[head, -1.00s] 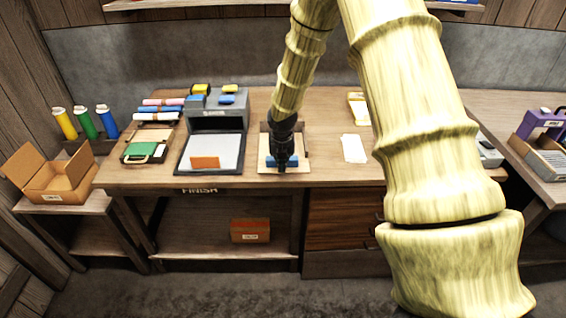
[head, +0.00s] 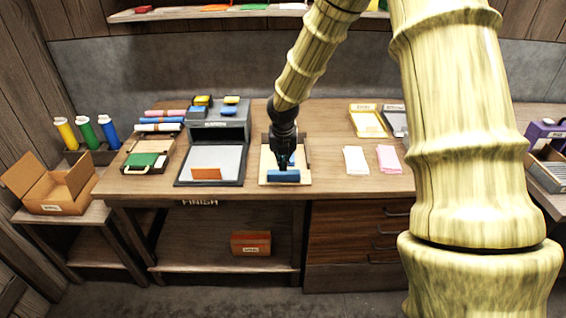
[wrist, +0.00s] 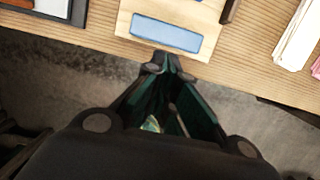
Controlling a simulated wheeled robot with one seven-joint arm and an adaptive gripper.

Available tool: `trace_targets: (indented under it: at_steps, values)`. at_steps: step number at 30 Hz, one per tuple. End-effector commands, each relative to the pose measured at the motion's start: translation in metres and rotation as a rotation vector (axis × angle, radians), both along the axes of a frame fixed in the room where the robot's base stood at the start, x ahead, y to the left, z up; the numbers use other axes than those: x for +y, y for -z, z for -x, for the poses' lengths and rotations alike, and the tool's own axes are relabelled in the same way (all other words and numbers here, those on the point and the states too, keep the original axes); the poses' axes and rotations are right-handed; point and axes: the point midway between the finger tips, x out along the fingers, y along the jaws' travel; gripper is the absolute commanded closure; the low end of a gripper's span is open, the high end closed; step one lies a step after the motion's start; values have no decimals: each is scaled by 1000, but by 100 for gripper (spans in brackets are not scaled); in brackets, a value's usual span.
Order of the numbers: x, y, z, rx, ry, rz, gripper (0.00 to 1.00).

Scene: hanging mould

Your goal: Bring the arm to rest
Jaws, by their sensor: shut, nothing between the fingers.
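My gripper (head: 283,163) is black, at the end of my bamboo-like arm. It points down over the front part of the wooden board on the workbench. In the wrist view my gripper (wrist: 168,68) has its fingertips together with nothing between them, in front of the bench edge. A blue block (head: 284,177) lies on the light wooden board (head: 270,157). In the wrist view the blue block (wrist: 166,36) lies just beyond the fingertips, apart from them in the picture.
A grey press-like stand (head: 211,183) with an orange piece is left of the board. White slips (head: 356,160) and pink slips (head: 389,158) lie to the right. An open cardboard box (head: 58,189) sits on a side table. Bare bench top shows right of the board.

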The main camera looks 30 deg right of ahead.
Motion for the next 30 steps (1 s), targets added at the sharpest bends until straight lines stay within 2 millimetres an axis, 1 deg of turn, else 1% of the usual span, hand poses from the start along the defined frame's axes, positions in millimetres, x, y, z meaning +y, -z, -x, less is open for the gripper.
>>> trace_targets:
  at_steps: [11,14,17,20,21,23,24,26,27,29,30]
  values:
    - [0,1,0,1,2,-1,100]
    - [5,9,4,3,30,-16,100]
    - [21,33,15,10,118,-61,100]
    - [44,69,34,18,270,-131,100]
    - [54,84,43,23,346,-161,100]
    - [70,106,57,30,462,-203,100]
    - [79,121,68,37,540,-230,100]
    - [93,141,84,46,659,-267,100]
    - [102,155,95,53,738,-288,100]
    - [114,173,113,64,860,-316,100]
    - [121,185,125,70,943,-333,100]
